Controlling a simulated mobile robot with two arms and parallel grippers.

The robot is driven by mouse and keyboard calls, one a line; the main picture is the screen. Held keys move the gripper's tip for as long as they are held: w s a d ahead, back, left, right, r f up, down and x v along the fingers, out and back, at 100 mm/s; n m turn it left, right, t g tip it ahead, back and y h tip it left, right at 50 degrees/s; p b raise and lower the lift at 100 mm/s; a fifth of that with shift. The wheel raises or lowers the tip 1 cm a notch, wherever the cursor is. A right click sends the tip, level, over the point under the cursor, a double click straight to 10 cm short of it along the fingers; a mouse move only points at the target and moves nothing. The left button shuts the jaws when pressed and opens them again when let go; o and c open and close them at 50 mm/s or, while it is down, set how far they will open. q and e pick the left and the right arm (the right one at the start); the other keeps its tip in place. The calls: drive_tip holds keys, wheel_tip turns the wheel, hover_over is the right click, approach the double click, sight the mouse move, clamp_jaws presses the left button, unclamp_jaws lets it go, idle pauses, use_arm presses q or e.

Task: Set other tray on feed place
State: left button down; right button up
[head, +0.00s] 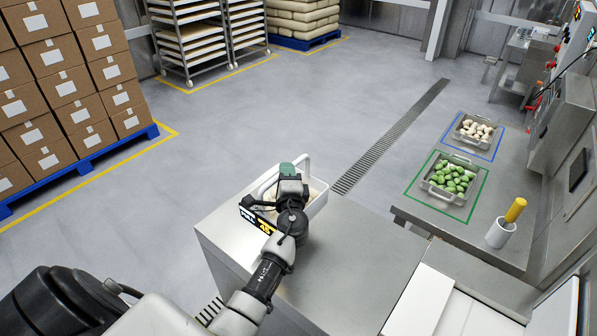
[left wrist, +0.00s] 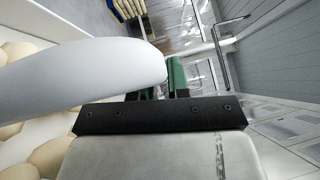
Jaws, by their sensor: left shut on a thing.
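My left gripper (head: 289,178) is shut on the white handle of a white tub (head: 318,205), at the far edge of a steel table. The handle (left wrist: 85,68) looms large in the left wrist view, with pale round pieces (left wrist: 15,115) in the tub behind it. The arm hides much of the tub; I cannot tell whether it rests on the table. On the right counter, a steel tray of green filled pasta (head: 427,186) sits inside a green outline (head: 414,192). Behind it, a steel tray of pale filled pasta (head: 458,137) sits inside a blue outline (head: 490,155). My right gripper is out of view.
The steel table (head: 345,260) has bare top right of the arm. A white holder (head: 499,234) with a yellow-handled tool (head: 515,209) stands on the right counter (head: 405,208). Boxes on a blue pallet (head: 95,160) and tray racks (head: 190,45) stand beyond open floor.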

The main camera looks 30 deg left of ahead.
use_arm(q)
drive_tip(key=shift+a, duration=0.1)
drive_tip(key=shift+s+f, duration=0.1)
drive_tip(key=s+d+f+m+t+h+b, duration=0.2)
drive_tip(key=s+d+h, duration=0.4)
drive_tip(key=s+d, duration=0.3)
drive_tip(key=s+d+f+m+t+h+b, duration=0.2)
drive_tip(key=s+d+f+m+h+b, duration=0.2)
drive_tip(key=s+d, duration=0.6)
drive_tip(key=m+h+b, duration=0.2)
drive_tip(key=shift+s+d+t+h+b, duration=0.2)
drive_tip(key=shift+s+t+h+b, duration=0.1)
drive_tip(key=shift+s+b, duration=0.1)
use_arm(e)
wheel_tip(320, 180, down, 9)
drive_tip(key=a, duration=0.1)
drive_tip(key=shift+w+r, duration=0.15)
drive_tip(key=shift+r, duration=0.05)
use_arm(q)
drive_tip(key=shift+w+d+r, duration=0.1)
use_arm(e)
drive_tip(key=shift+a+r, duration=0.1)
